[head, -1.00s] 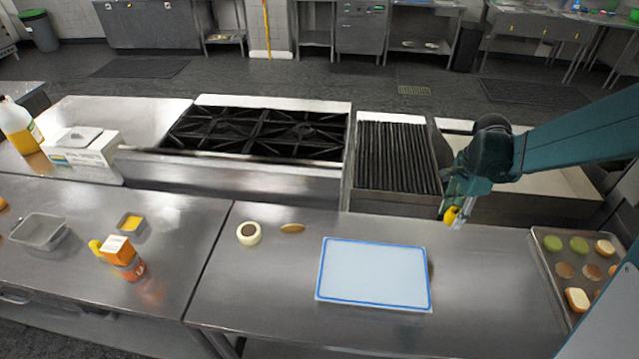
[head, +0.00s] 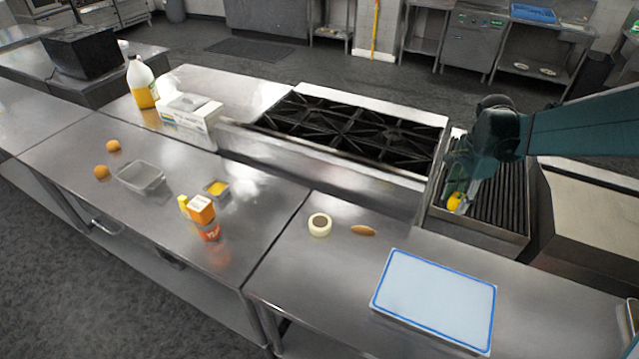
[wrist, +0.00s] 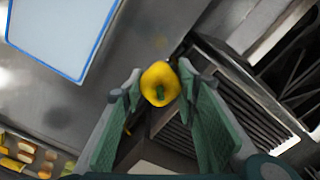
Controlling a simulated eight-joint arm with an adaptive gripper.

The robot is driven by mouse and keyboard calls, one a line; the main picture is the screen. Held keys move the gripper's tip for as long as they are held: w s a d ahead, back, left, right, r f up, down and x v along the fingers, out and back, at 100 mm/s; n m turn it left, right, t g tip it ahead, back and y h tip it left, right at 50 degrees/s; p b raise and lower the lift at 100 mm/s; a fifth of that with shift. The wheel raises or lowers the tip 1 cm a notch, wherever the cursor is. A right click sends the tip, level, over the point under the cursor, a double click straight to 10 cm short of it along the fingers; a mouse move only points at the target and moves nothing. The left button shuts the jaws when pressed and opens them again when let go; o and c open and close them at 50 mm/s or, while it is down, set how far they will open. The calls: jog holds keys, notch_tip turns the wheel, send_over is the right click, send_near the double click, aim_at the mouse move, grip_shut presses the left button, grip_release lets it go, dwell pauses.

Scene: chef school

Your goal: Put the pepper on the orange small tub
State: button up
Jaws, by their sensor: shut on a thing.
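The yellow pepper (head: 455,202) is held up in the air by my gripper (head: 462,196) near the front of the ribbed grill in the head view. In the wrist view the pepper (wrist: 159,84) sits between the two fingertips, its green stem towards the camera. My gripper is shut on it. I cannot tell for sure which one is the orange small tub.
A clear empty container (head: 141,177) and two orange round fruits (head: 102,171) are farther left. A tape-like roll (head: 320,224), a brown oval item (head: 363,230) and a blue-edged white board (head: 436,298) lie on the right counter. The black stove (head: 350,132) stands behind. Much bare counter shows.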

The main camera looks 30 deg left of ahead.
jog(key=a+r+n, duration=0.3)
jog(key=a, duration=1.7)
notch_tip(320, 180, up, 7)
jog(key=n, duration=0.8)
send_over(198, 204)
jog(key=shift+f, duration=0.2)
jog(key=shift+f, duration=3.15)
jog(key=shift+f, duration=1.85)
